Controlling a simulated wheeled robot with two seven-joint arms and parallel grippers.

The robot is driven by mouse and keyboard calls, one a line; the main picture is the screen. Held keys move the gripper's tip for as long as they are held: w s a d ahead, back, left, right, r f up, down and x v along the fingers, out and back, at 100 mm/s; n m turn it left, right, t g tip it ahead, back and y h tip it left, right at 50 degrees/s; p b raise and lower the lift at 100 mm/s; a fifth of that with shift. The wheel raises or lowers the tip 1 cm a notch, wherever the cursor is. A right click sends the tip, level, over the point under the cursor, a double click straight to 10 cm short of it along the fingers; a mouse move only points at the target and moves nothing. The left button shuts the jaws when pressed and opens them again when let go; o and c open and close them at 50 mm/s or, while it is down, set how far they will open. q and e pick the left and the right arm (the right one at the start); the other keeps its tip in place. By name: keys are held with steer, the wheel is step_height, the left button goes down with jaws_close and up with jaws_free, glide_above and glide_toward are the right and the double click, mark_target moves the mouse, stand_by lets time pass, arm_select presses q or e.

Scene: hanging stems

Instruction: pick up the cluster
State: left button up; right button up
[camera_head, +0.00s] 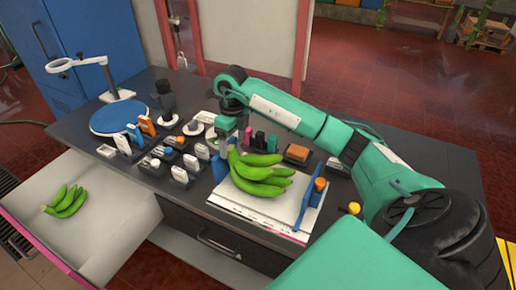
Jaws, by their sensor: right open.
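A cluster of green bananas (258,176) lies on a white board (262,212) on the dark table. A second, smaller green cluster (67,202) lies in a pale, open tray or drawer (110,233) at the left. My right gripper (236,136) points down at the stem end of the cluster on the board, with its jaws open. The fingers are small and partly hidden, so I cannot tell whether they touch the stem. My left gripper is not in view.
Several small blocks and bottles (180,174) stand left of and behind the board. A blue round plate (118,117) with a ring-topped stand is at the back left.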

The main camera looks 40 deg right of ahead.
mark_target(233, 156)
steer(key=shift+s+a+f+p, duration=0.15)
steer(key=shift+f+p, duration=0.25)
steer(key=shift+f, duration=0.4)
steer(key=f+p, duration=0.1)
steer(key=f, duration=0.2)
steer(key=shift+a+f, duration=0.2)
steer(key=shift+f, duration=0.4)
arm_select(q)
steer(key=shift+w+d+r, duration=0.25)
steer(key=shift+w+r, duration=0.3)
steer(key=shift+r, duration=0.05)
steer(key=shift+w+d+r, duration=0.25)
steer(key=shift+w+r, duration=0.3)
arm_select(e)
steer(key=c, duration=1.6)
